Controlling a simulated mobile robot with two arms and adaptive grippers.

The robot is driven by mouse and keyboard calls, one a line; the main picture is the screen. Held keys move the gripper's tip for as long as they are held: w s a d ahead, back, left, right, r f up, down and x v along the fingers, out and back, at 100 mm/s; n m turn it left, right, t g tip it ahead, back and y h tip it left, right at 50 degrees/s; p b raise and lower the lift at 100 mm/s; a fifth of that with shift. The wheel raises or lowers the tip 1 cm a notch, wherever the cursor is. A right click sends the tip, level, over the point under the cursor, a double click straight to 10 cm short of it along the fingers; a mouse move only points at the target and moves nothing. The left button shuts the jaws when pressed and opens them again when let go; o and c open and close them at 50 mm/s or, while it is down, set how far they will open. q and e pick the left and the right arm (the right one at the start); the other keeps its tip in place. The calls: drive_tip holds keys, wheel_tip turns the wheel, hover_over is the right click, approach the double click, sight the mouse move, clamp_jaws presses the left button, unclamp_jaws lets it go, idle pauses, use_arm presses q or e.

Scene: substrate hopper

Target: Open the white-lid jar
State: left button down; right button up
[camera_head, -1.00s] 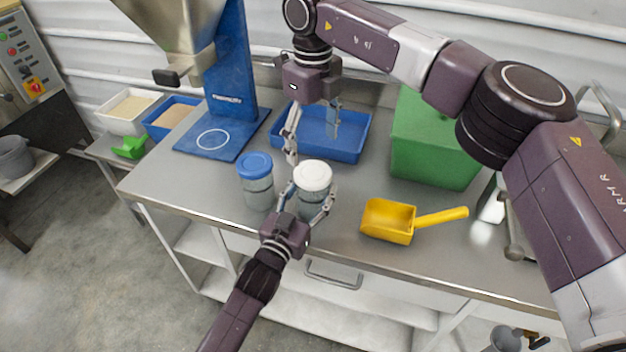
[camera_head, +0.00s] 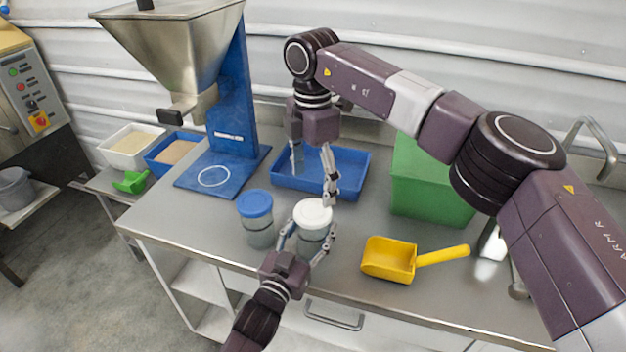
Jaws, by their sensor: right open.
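The white-lid jar (camera_head: 313,240) is a clear jar standing upright on the metal table, with its white lid (camera_head: 313,213) on top. My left gripper (camera_head: 308,238) comes in from below; its fingers are closed around the jar's body, one on each side. My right gripper (camera_head: 314,187) points down from above, open and empty. One of its fingers is close behind the lid's right edge, the other farther back over the blue tray. I cannot tell whether the nearer finger touches the lid.
A blue-lid jar (camera_head: 256,220) stands close left of the white-lid jar. A blue tray (camera_head: 352,172) lies behind, a green box (camera_head: 432,185) back right, and a yellow scoop (camera_head: 390,260) to the right. A hopper on a blue stand (camera_head: 237,110) is at back left.

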sight(313, 211)
drive_tip(key=m, duration=0.5)
drive_tip(key=shift+m, duration=0.4)
drive_tip(key=m, duration=0.4)
drive_tip(key=shift+f, duration=4)
